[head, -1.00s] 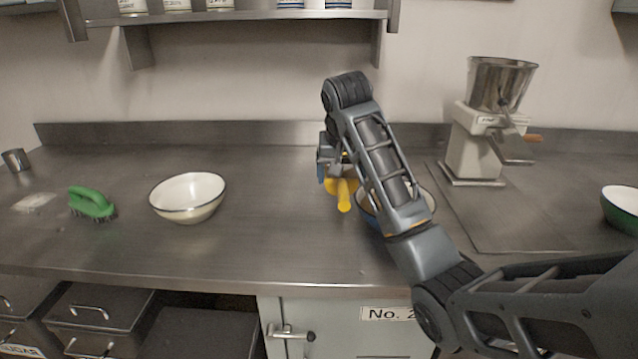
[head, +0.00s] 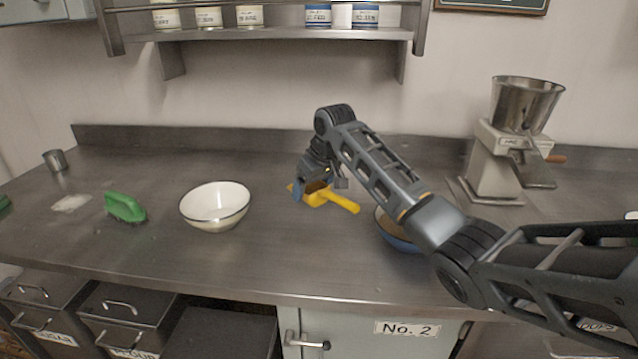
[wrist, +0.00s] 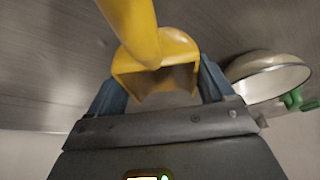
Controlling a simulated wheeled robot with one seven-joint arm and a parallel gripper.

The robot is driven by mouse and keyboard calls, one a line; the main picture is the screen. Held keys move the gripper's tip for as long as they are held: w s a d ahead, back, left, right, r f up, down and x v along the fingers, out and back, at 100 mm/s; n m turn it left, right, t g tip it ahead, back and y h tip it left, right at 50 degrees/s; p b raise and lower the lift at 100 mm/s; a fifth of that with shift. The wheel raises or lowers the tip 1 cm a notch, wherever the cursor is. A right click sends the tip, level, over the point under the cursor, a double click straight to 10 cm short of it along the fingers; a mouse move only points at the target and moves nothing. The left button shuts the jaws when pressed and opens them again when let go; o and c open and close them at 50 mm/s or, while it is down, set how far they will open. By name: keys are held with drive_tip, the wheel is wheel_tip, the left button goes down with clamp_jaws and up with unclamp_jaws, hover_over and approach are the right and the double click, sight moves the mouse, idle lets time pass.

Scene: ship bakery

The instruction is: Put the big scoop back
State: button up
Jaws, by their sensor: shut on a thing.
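The big scoop (head: 343,201) is yellow, with a handle and an open bowl. My gripper (head: 307,191) is shut on it by its bowl end, over the middle of the counter. In the head view the handle points right and slightly down. In the wrist view the scoop (wrist: 160,57) sits between the two blue fingers (wrist: 157,88), its handle running up out of the frame. Part of the scoop's bowl is hidden by my gripper in the head view.
A white bowl (head: 215,204) stands left of my gripper, with a green brush (head: 124,207) farther left. A blue bowl (head: 396,238) is partly behind my arm. A grinder (head: 497,165) stands right. A shelf (head: 270,39) with canisters hangs above. Drawers lie below the counter.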

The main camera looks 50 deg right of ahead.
sight(321, 190)
drive_tip(key=shift+f, duration=0.65)
wheel_tip(321, 190, down, 5)
drive_tip(key=b, duration=0.4)
drive_tip(key=shift+f, duration=0.55)
drive_tip(key=o, duration=1.1)
drive_tip(key=shift+b+v, duration=0.45)
drive_tip(key=shift+v, duration=3.45)
